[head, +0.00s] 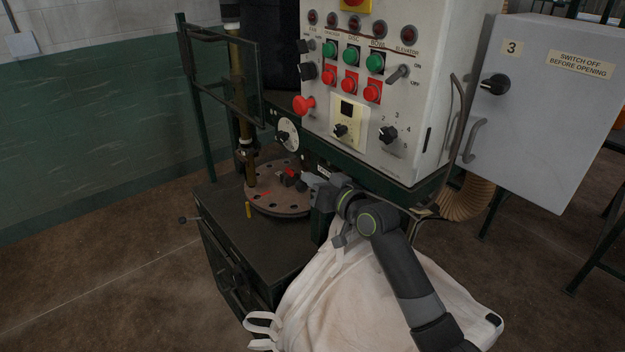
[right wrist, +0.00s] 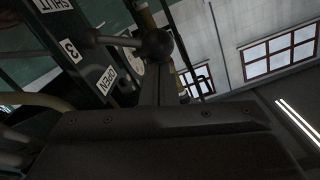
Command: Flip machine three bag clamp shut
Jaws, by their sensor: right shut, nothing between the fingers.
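In the right wrist view, the clamp lever (right wrist: 105,39) ends in a dark ball knob (right wrist: 156,43). Beside it are white labels reading SHUT (right wrist: 52,4), 3 (right wrist: 70,48) and OPEN (right wrist: 105,81). In the head view my right gripper (head: 309,181) is beside the round machine plate, below the control panel. It hides the clamp there. The pale bulk bag (head: 345,300) hangs below my right arm. My left gripper is out of view.
The control panel (head: 365,100) stands just above my right gripper. A grey cabinet door marked 3 (head: 545,110) stands out at right. A round plate with holes (head: 280,203) sits on the dark machine table (head: 235,235). Floor at left is clear.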

